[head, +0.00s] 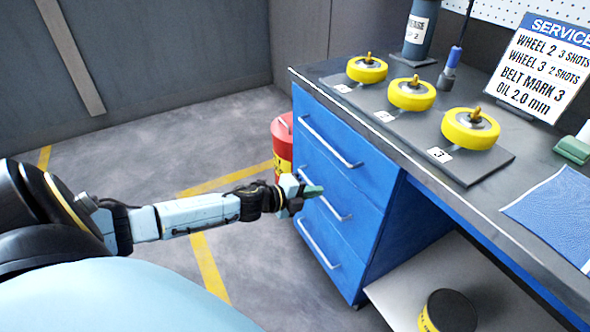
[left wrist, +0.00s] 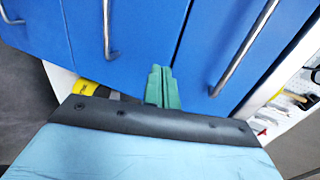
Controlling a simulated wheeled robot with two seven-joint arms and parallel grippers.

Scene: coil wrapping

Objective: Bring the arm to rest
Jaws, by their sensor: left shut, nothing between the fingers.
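My left arm reaches in from the left in the head view. Its gripper (head: 312,191) is in front of the blue drawer cabinet (head: 340,190), near the middle drawer's handle. In the left wrist view the green fingers (left wrist: 161,88) lie together, shut with nothing between them. They point toward the blue drawer fronts (left wrist: 150,30); I cannot tell whether they touch. My right gripper is not in view.
Three yellow wheels (head: 411,93) stand on a dark board on the workbench (head: 540,150). A service sign (head: 545,65), a grease container (head: 418,30) and a blue cloth (head: 560,215) are there too. Floor at the left is clear.

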